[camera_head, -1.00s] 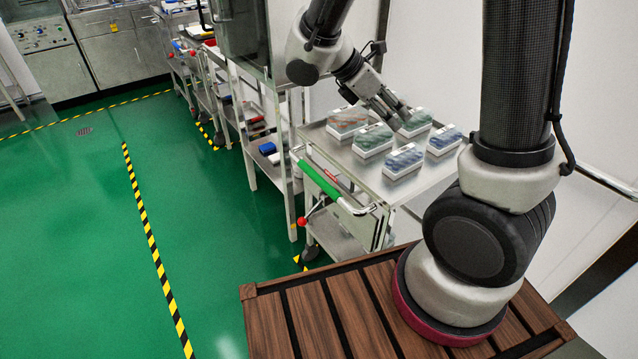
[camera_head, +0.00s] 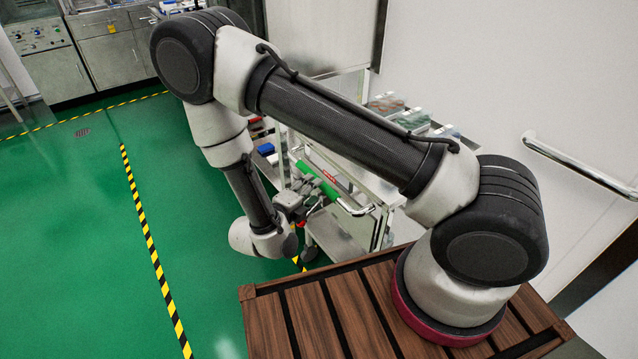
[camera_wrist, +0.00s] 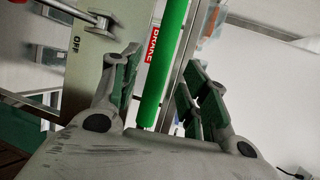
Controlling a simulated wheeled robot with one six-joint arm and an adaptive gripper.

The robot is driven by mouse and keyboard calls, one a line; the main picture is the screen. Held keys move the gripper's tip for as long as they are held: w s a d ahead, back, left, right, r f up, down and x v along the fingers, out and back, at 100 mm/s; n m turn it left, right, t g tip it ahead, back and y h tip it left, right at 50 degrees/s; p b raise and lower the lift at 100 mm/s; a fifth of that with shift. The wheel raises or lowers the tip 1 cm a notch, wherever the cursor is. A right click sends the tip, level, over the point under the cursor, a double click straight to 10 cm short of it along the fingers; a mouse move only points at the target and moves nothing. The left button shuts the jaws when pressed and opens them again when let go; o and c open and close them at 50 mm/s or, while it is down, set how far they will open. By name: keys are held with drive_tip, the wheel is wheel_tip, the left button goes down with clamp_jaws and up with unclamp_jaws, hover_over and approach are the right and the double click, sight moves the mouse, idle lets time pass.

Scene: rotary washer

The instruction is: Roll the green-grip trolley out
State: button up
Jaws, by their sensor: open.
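The trolley (camera_head: 383,222) stands at the wall in front of me, with a green grip (camera_head: 318,181) along its near handle bar. A red BRAKE label (camera_wrist: 163,43) and a plate marked OFF (camera_wrist: 92,50) with a metal lever (camera_wrist: 88,17) show beside the grip. My arm hides much of the trolley top.
Several packs (camera_head: 412,120) on the trolley top show partly behind my arm. Other racks stand beyond it along the wall. The green floor (camera_head: 100,220) to the left is open, marked by a yellow-black stripe (camera_head: 150,245). A wall rail (camera_head: 580,170) is at right.

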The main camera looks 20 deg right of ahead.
drive_tip(key=x, duration=0.5)
drive_tip(key=shift+w+d, duration=0.1)
drive_tip(key=shift+w, duration=0.05)
drive_tip(key=shift+c, duration=0.2)
clamp_jaws()
